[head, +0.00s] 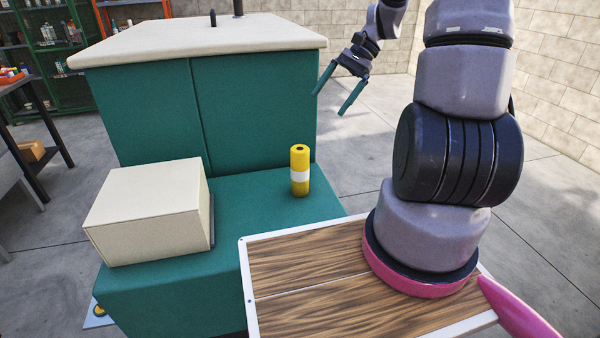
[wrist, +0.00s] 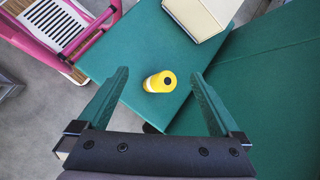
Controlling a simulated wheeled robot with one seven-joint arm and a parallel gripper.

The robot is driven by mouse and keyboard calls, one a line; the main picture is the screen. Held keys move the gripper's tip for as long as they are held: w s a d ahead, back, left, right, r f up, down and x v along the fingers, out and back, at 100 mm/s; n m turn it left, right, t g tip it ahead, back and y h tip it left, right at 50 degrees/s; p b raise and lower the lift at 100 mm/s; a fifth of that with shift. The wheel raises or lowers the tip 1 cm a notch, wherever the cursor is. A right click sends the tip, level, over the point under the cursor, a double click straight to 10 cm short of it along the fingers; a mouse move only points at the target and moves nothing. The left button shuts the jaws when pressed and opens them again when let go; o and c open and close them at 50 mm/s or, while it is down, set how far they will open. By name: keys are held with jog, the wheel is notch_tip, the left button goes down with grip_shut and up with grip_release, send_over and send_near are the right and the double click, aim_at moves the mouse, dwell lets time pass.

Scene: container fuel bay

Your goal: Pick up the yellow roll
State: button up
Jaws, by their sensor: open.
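The yellow roll (head: 300,170) is a yellow cylinder with a white band and a dark hole in its top. It stands upright on the low green surface (head: 245,215) in front of the green cabinet. In the wrist view the roll (wrist: 160,82) shows from above, between and beyond my fingertips. My gripper (head: 338,88) is open and empty, above and to the right of the roll in the head view. Its two green fingers also show in the wrist view (wrist: 160,78), spread wide and apart from the roll.
A cream box (head: 150,212) stands left of the roll on the same green surface. The green cabinet (head: 200,110) with a cream top rises behind. A wood-topped platform with a white rim (head: 300,310) lies in front. Shelves (head: 45,45) stand at the back left.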

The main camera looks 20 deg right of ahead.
jog(key=w+d+f+m+y, duration=0.25)
jog(key=f+m+y, duration=0.2)
jog(key=f, duration=0.85)
jog(key=m+t+y, duration=0.4)
jog(key=m+y, duration=0.1)
jog(key=y, duration=0.1)
send_near(299, 168)
jog(key=w+d+f, duration=0.1)
jog(key=w+d, duration=0.1)
jog(key=shift+w+a+f, duration=0.15)
jog(key=shift+a+f, duration=0.2)
jog(key=shift+a, duration=0.1)
jog(key=a, duration=0.5)
jog(key=shift+w, duration=0.4)
jog(key=a, duration=0.2)
jog(key=w+a, duration=0.1)
jog(key=a, duration=0.2)
jog(key=shift+w+f, duration=0.1)
jog(key=shift+f, duration=0.1)
grip_shut()
